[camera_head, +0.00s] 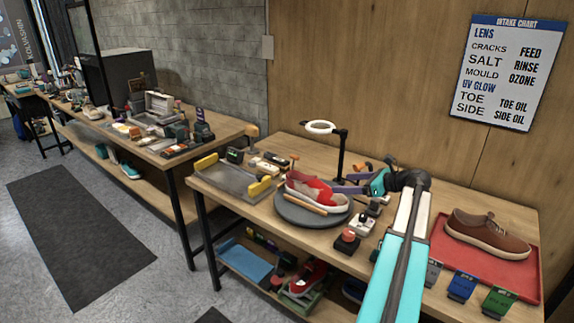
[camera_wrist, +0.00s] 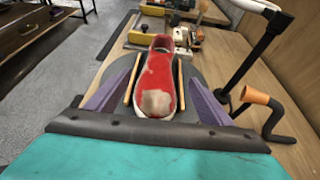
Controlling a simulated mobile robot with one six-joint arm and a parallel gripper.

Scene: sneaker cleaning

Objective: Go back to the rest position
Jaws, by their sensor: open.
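My gripper (camera_head: 352,187) is just right of the red-and-white sneaker (camera_head: 318,190), over the right side of the round grey turntable (camera_head: 290,212). Its purple fingers are spread apart. In the wrist view my gripper (camera_wrist: 160,82) has a finger on each side of the red sneaker (camera_wrist: 157,75), whose pale toe points toward the camera. The sneaker rests on the turntable (camera_wrist: 112,75) between two thin wooden sticks.
A ring lamp (camera_head: 321,128) on a black post stands behind the turntable. A grey tray with yellow handles (camera_head: 233,183) is at left. A brown shoe (camera_head: 488,234) sits on a red mat (camera_head: 447,253) at right. Blue and green blocks (camera_head: 463,286) line the front edge.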

